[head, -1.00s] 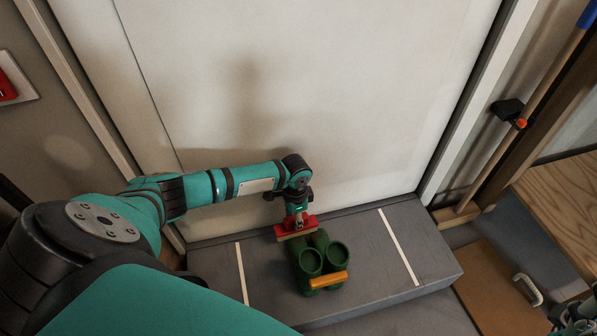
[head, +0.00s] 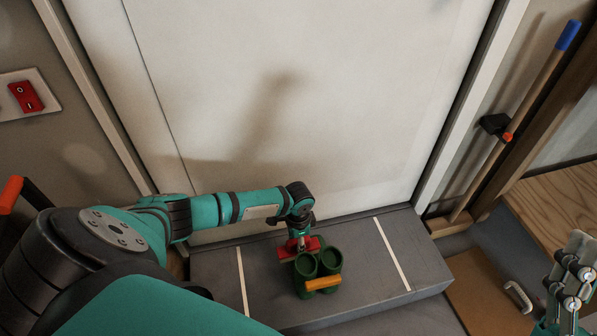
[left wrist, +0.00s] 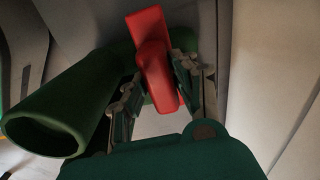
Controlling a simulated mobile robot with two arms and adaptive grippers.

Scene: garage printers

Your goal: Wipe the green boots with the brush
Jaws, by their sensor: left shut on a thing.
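The green boots (head: 319,265) stand as a pair on the grey step in front of the white door, their round openings facing up. An orange bar (head: 323,282) lies across their near side. My left gripper (head: 299,240) is shut on the red brush (head: 313,245) at the boots' far side. The brush partly hides behind the boots, and I cannot tell if it touches them. In the left wrist view the red brush (left wrist: 153,60) sits between the fingers, beside a green boot (left wrist: 75,100). My right gripper (head: 572,270) shows at the lower right edge.
The grey step (head: 215,270) has pale strips and is bare on both sides of the boots. The white door (head: 300,100) rises close behind. A blue-ended pole (head: 510,120) leans at the right. A red switch (head: 25,97) is on the left wall.

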